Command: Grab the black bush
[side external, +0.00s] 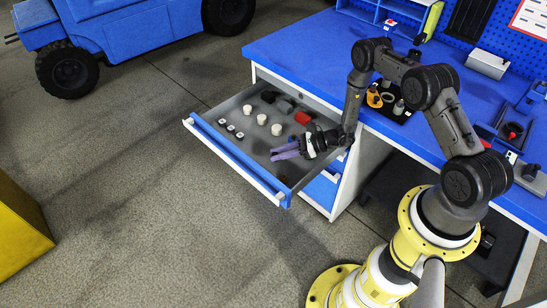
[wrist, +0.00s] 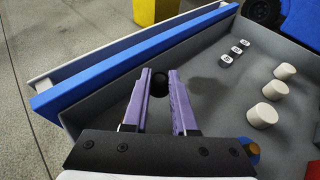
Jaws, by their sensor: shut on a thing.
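The black bush (wrist: 158,82) is a small dark round piece between the tips of my purple fingers in the wrist view. My gripper (wrist: 158,86) is shut on it, with a finger on each side. In the side external view my gripper (side external: 274,152) is over the right front part of the open drawer (side external: 228,153). The bush cannot be made out there. I cannot tell how far it is above the drawer floor.
White cylinders (side external: 262,119) and small black blocks with white tops (side external: 231,129) stand in the drawer. A red piece (side external: 303,118) and dark grey pieces (side external: 284,106) lie toward the back. The blue workbench (side external: 310,55) is beside it. Drawer walls surround my gripper.

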